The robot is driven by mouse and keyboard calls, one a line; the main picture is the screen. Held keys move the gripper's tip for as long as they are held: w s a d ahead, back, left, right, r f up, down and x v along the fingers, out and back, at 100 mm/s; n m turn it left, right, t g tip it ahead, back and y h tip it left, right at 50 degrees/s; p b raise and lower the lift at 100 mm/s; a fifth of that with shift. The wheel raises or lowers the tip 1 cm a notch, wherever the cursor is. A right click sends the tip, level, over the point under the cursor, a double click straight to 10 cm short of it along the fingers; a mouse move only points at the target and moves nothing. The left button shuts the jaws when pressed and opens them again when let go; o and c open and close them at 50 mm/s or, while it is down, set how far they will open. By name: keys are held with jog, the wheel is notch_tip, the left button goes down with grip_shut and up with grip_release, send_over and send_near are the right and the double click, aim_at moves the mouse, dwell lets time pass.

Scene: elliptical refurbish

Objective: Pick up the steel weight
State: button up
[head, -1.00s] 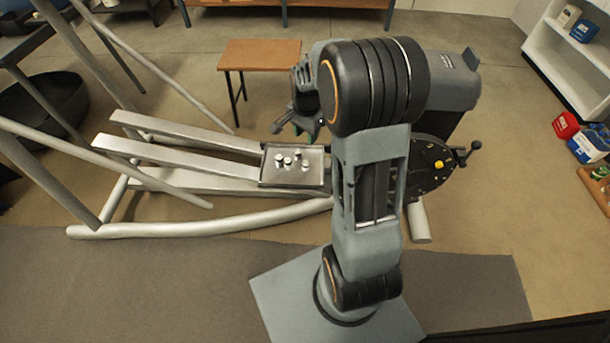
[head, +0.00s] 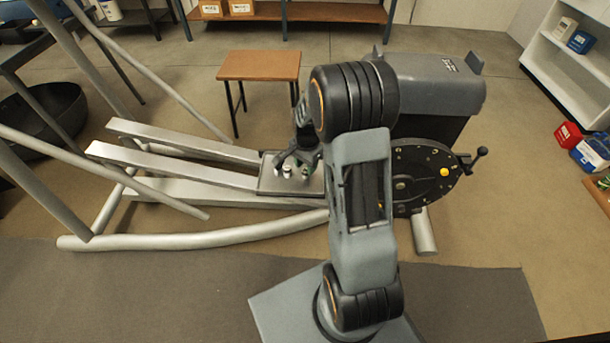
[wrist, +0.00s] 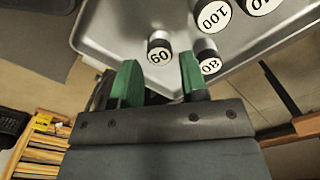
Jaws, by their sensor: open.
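Several short cylindrical weights with white numbered tops stand on a grey metal tray (wrist: 115,25). In the wrist view one marked 60 (wrist: 159,50) is just ahead of the gap between the fingers. One marked 80 (wrist: 208,62) is beside the right finger, one marked 100 (wrist: 213,18) is farther off, and another is cut by the top edge. I cannot tell which one the task means. My gripper (wrist: 160,82), with green finger pads, is open and empty. In the head view it hangs over the tray (head: 265,183) and partly hides the weights (head: 287,173).
The tray sits on an elliptical machine with silver rails (head: 180,165) to the left and a dark dial with a crank (head: 425,178) to the right. A small wooden table (head: 259,66) stands behind. A white shelf (head: 575,65) is at the far right.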

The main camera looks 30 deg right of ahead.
notch_tip(320, 180, down, 3)
jog(key=shift+f+b, duration=0.2)
jog(key=shift+b, duration=0.35)
jog(key=shift+c, duration=0.4)
grip_shut()
jog(key=shift+r, duration=0.15)
